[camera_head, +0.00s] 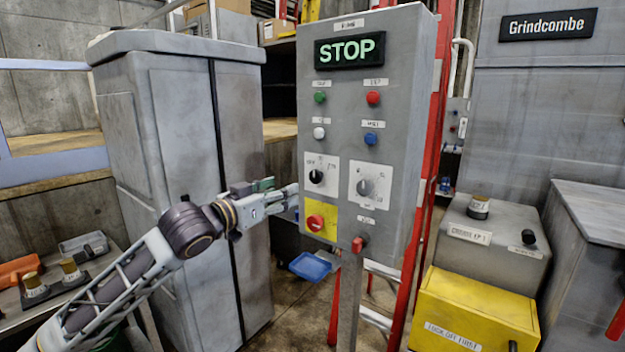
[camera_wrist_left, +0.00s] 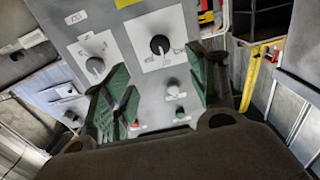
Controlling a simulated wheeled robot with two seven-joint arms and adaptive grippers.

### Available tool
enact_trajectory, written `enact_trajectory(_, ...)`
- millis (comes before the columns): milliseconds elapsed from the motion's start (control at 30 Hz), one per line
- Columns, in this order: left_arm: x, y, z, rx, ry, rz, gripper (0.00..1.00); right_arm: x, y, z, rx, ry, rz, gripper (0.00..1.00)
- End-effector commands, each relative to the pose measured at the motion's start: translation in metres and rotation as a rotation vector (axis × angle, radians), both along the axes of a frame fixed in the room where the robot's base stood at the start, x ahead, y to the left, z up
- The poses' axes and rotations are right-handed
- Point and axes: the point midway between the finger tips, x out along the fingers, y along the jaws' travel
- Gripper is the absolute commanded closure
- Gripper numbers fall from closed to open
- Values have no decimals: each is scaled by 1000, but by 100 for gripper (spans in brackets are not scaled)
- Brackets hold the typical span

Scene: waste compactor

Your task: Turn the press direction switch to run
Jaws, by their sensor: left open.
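A grey control box (camera_head: 398,110) stands upright, its display (camera_head: 350,50) reading STOP. On its lower face are a black rotary switch (camera_head: 316,177) on a white plate and a grey rotary knob (camera_head: 365,187) on another. Their labels are too small to read, so I cannot tell which one is the press direction switch. In the left wrist view the panel is inverted, with the black switch (camera_wrist_left: 160,45) and the grey knob (camera_wrist_left: 95,65) beyond the fingers. My left gripper (camera_head: 292,200) is open and empty, just left of the box; its green-padded fingers (camera_wrist_left: 160,58) frame the black switch, apart from it.
Green (camera_head: 320,97), red (camera_head: 373,97), white (camera_head: 319,132) and blue (camera_head: 371,138) buttons sit above the switches. A red emergency knob on a yellow plate (camera_head: 315,222) lies below. A grey cabinet (camera_head: 180,150) stands left; a yellow box (camera_head: 480,310) is lower right.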

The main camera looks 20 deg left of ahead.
Motion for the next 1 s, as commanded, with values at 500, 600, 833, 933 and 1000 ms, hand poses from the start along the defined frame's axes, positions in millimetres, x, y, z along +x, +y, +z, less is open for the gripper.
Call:
enact_trajectory(500,24,-8,1,-2,-2,0,42,7,6,4,8,-16,-1,100)
enact_trajectory(600,31,-11,1,-2,-2,1,42,0,8,3,11,-7,-3,100)
enact_trajectory(833,48,-18,2,-2,-2,-1,42,-17,5,3,8,12,-3,100)
enact_trajectory(933,56,-20,1,-2,-2,0,42,-22,1,3,2,17,-2,100)
enact_trajectory(1000,62,-22,1,-2,-2,0,42,-24,-4,4,-2,19,0,100)
